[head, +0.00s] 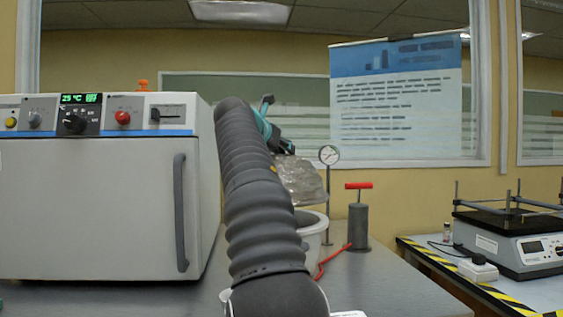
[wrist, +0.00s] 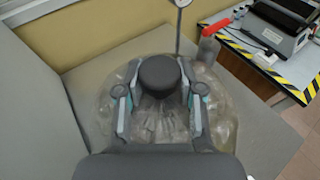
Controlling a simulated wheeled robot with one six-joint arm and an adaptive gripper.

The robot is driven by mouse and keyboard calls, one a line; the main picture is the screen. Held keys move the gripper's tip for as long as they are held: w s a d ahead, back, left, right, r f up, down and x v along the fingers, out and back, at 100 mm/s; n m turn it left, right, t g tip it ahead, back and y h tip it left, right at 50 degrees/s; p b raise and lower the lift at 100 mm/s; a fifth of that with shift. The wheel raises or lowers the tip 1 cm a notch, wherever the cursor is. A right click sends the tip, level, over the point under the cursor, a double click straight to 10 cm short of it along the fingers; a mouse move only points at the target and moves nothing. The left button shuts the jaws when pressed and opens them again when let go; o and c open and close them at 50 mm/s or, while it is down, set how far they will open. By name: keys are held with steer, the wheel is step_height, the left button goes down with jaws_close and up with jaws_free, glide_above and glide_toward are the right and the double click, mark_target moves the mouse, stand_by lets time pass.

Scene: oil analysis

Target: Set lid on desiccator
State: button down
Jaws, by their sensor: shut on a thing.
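My gripper (wrist: 158,98) is shut on the dark round knob of the clear lid (wrist: 222,110), with one finger on each side in the wrist view. In the head view the clear domed lid (head: 300,182) hangs tilted below my gripper (head: 284,148), partly hidden by my arm. The desiccator (head: 313,232) is the pale round bowl on the bench under the lid. A gap shows between the lid and the bowl's rim. My arm hides the bowl's left part. In the wrist view the lid covers the spot below it.
A white oven (head: 90,205) stands on the bench at left. A grey hand pump (head: 358,222) with a red handle (wrist: 215,28) and red hose stands right of the bowl, near a gauge (head: 329,155) on a post. A stirrer-like device (head: 520,240) stands on the striped table at right.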

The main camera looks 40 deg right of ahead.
mark_target(281, 161)
steer(key=shift+f, duration=2.2)
steer(key=c, duration=0.7)
jaws_free()
steer(key=shift+r, duration=0.4)
steer(key=v, duration=1.2)
steer(key=shift+r, duration=0.2)
